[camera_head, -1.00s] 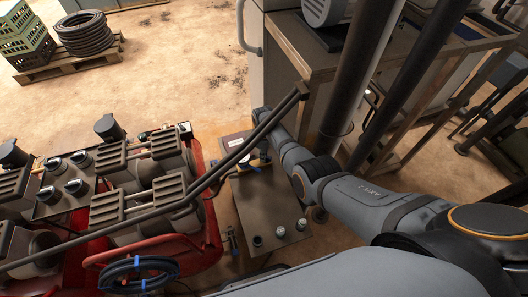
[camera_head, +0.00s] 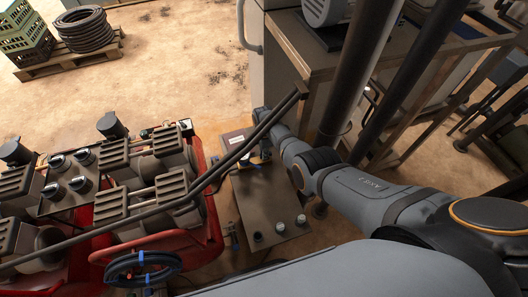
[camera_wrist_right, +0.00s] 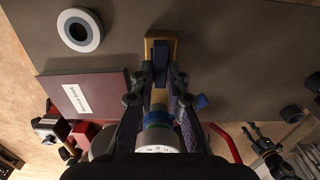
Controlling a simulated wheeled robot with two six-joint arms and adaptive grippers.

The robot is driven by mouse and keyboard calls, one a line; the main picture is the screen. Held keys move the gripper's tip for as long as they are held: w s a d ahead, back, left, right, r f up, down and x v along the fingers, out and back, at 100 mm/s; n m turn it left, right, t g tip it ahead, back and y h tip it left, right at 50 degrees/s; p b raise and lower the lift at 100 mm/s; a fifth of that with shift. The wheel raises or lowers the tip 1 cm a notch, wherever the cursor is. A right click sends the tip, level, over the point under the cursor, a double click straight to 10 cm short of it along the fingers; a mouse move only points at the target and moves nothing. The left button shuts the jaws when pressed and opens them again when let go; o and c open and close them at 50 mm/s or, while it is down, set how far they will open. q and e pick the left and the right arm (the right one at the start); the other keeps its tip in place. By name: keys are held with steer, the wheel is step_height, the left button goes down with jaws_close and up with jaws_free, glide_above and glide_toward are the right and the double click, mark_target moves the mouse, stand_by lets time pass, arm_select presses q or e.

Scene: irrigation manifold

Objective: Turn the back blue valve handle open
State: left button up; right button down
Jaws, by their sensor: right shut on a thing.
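My right gripper (camera_wrist_right: 159,85) is shut on the valve handle. In the camera_head view my right gripper (camera_head: 263,150) reaches the back of the metal panel (camera_head: 262,204), mostly hidden behind dark bars. The handle's angle is hard to read. My left gripper is not in view.
A dark red labelled box (camera_wrist_right: 86,98) and a pale ring (camera_wrist_right: 80,30) lie beside the valve. Long dark bars (camera_head: 215,172) cross in front. A red-framed machine (camera_head: 214,210) with a coiled hose (camera_head: 143,268) stands left. A workbench (camera_head: 316,75) stands behind.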

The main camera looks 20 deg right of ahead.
steer(key=shift+a, duration=0.1)
stand_by(0.3)
steer(key=c, duration=1.3)
jaws_free()
steer(key=shift+c, duration=0.2)
step_height(320, 180, up, 12)
